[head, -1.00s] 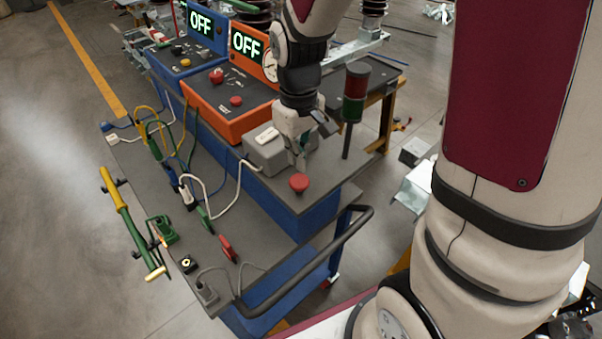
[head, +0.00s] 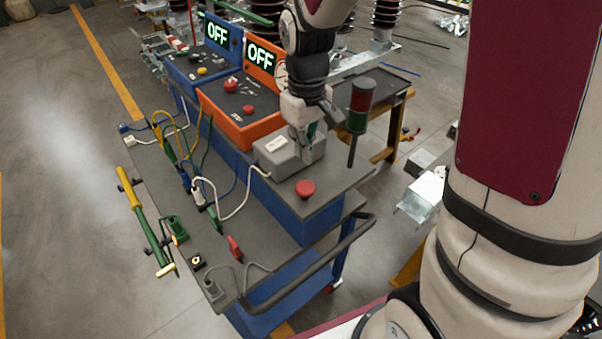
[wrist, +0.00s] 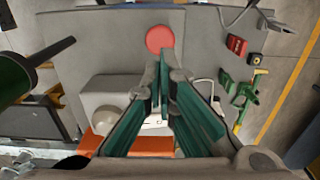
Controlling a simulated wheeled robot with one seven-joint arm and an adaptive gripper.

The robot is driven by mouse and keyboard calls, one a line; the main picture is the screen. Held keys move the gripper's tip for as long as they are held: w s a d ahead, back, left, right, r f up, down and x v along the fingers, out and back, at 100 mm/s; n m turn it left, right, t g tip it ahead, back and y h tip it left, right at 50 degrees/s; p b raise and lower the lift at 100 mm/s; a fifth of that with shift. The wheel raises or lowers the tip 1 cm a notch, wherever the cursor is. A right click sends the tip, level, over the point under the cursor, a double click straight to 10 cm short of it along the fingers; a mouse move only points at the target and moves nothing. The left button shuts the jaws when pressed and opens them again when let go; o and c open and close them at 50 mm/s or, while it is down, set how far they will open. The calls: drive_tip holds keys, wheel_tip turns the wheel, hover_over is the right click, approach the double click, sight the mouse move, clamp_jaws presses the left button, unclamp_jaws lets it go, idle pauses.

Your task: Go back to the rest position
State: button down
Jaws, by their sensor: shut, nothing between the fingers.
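My gripper (head: 308,140) hangs over the grey box end of the cart in the head view, pointing down. In the wrist view its green-lined fingers (wrist: 165,75) are closed together with nothing between them. A red mushroom button (head: 305,189) sits on the cart top in front of the gripper, apart from it. The button also shows in the wrist view (wrist: 160,38), just beyond the fingertips. The grey box (head: 283,160) stands beside and below the fingers, partly hidden by them.
A red-green signal lamp (head: 358,105) stands close to the right of my gripper. An orange panel (head: 240,115) and a blue panel (head: 200,75), both reading OFF, stand behind. Cables and a green-yellow bar (head: 148,225) lie on the left. Open floor (head: 60,180) lies further left.

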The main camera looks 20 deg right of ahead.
drive_tip(key=s+r+m+t, duration=0.3)
drive_tip(key=s+r+t, duration=0.2)
drive_tip(key=s+r, duration=1.2)
drive_tip(key=shift+r+m+t, duration=0.15)
drive_tip(key=shift+m+t, duration=0.15)
